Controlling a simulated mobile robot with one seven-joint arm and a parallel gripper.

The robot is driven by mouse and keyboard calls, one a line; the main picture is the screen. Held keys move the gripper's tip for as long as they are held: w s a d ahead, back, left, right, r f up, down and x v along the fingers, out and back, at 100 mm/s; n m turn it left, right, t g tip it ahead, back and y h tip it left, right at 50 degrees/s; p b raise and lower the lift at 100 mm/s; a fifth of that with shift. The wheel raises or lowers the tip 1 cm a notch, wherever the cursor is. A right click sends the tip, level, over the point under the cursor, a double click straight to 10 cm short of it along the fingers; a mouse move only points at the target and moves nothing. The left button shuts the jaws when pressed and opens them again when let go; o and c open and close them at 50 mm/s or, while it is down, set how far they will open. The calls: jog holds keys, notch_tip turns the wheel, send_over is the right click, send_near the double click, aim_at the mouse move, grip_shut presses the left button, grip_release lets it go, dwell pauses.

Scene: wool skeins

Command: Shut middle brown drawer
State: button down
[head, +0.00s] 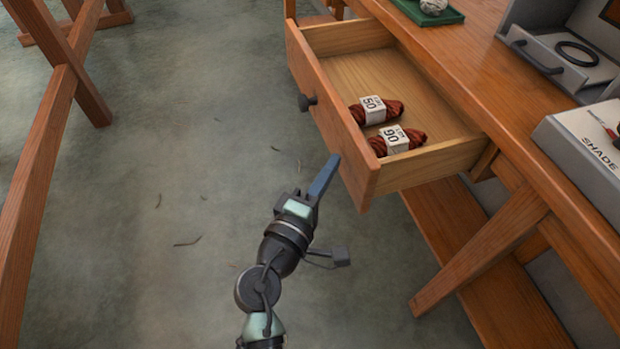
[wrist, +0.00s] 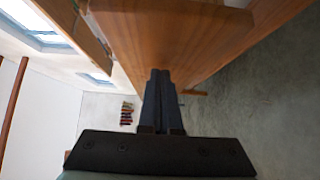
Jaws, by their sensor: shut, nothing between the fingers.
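A brown wooden drawer (head: 345,128) stands pulled out from the workbench in the head view, its front panel facing left. A dark round knob (head: 308,102) sits on that front. In the wrist view my closed fingers (wrist: 161,75) point toward a brown wooden panel (wrist: 175,35).
The workbench top (head: 460,55) holds a green tray (head: 428,12), a grey unit with a small open drawer (head: 560,65), and a grey box marked SHADE (head: 590,140). A wooden trestle (head: 50,130) stands at left.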

jog(key=shift+w+d, duration=0.1)
jog(key=shift+d, duration=0.2)
